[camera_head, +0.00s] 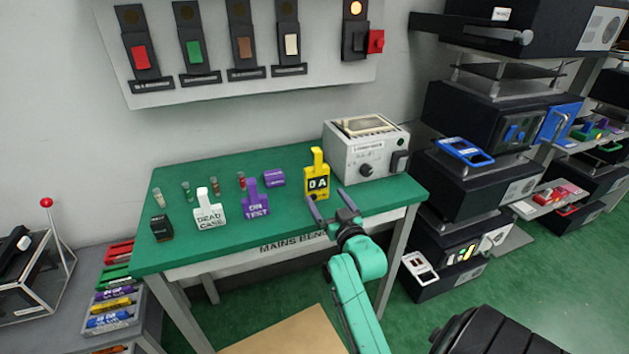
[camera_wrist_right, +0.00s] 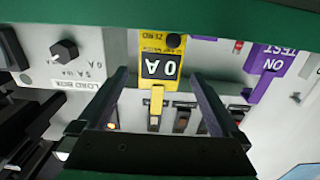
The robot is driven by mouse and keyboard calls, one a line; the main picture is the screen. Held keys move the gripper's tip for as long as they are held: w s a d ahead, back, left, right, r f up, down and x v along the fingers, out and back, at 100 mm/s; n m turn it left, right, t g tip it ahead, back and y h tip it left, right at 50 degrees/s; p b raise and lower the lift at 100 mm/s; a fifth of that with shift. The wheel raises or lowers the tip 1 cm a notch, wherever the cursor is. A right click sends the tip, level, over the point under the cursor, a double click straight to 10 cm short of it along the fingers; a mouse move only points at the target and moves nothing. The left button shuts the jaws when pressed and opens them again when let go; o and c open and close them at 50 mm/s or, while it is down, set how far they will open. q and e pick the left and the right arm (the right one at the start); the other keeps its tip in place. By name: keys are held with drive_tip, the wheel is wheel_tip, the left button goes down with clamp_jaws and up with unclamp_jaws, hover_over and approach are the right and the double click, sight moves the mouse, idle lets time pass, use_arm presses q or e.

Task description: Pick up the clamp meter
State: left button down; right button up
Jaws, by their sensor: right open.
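In the right wrist view the clamp meter (camera_wrist_right: 160,68) appears upside down, between the two spread fingers of the gripper (camera_wrist_right: 160,76) in the picture. I see no contact. My left gripper is not in view.
A grey load box (camera_head: 366,150) stands close behind and right of the meter. On the green bench (camera_head: 235,245), a purple "ON TEST" tag (camera_head: 256,205), a white "DEAD CASE" tag (camera_head: 209,214) and a purple block (camera_head: 274,177) stand to the left. Stacked black cases (camera_head: 465,180) stand right.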

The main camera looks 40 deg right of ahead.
sight(318, 187)
drive_tip(key=x, duration=0.4)
drive_tip(key=f+x, duration=0.1)
drive_tip(key=x, duration=0.1)
drive_tip(key=shift+w+d+f+p, duration=0.1)
drive_tip(key=shift+w+p, duration=0.05)
drive_tip(key=shift+p, duration=0.2)
drive_tip(key=c, duration=0.3)
drive_tip(key=shift+r, duration=0.2)
drive_tip(key=c, duration=1.2)
